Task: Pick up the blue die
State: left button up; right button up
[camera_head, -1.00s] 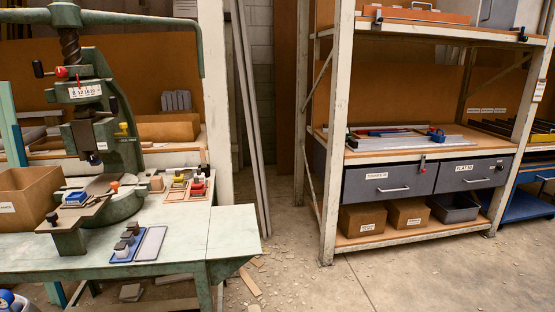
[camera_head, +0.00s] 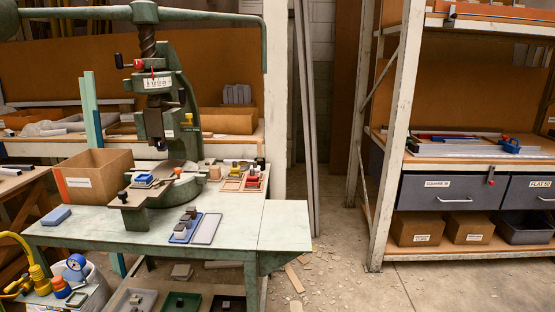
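A small blue block with a pale top (camera_head: 143,180), which looks like the blue die, sits on the brown bed plate (camera_head: 128,199) of the green fly press (camera_head: 185,105). It lies left of the press's ram. A yellow die (camera_head: 235,173) and a red die (camera_head: 252,182) stand in wooden trays at the right rear of the bench. A flat blue block (camera_head: 55,215) lies at the bench's front left. Neither of my grippers is in view.
The pale green bench (camera_head: 230,235) has free room at its front. A cardboard box (camera_head: 95,178) stands left of the press. A blue tray (camera_head: 186,229) holds several grey blocks.

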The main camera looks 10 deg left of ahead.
aim_at(144, 180)
jog(key=u, duration=1.3)
